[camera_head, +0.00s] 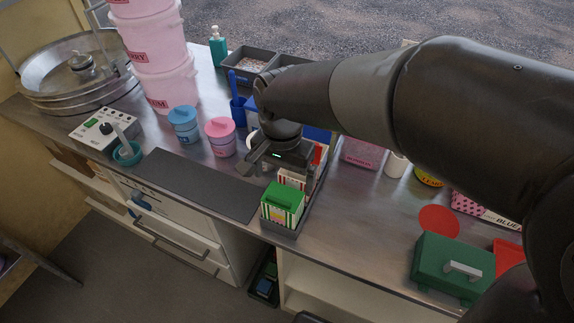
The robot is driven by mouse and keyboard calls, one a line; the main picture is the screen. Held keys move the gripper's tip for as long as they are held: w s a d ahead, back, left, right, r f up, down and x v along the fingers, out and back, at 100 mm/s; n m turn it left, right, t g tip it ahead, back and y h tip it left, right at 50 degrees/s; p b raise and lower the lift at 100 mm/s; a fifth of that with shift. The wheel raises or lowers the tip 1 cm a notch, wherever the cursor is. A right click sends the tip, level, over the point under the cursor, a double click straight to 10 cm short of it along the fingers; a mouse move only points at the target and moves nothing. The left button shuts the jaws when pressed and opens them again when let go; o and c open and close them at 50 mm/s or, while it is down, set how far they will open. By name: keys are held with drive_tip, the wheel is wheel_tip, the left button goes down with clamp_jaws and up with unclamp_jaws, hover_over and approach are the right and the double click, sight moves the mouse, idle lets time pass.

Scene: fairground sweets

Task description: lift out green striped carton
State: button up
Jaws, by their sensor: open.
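A green striped carton (282,206) with a green top stands at the front end of a narrow dark grey tray (295,231) on the counter. Behind it in the same tray is a red striped carton (291,179), partly hidden by my gripper. My gripper (281,168) is open, pointing down, behind the green striped carton and over the red striped one. I cannot tell whether its fingers touch anything. My arm reaches in from the right and hides the back of the tray.
A dark mat (196,184) lies left of the tray. A blue tub (184,124) and a pink tub (221,137) stand behind the mat. A green box (452,266) with a handle sits at the right. The counter's front edge is close to the tray.

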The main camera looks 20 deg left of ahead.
sight(283, 196)
drive_tip(key=shift+f, duration=5.05)
drive_tip(key=shift+c, duration=0.2)
drive_tip(key=c, duration=0.7)
drive_tip(key=shift+r, duration=10.05)
drive_tip(key=shift+c, duration=0.2)
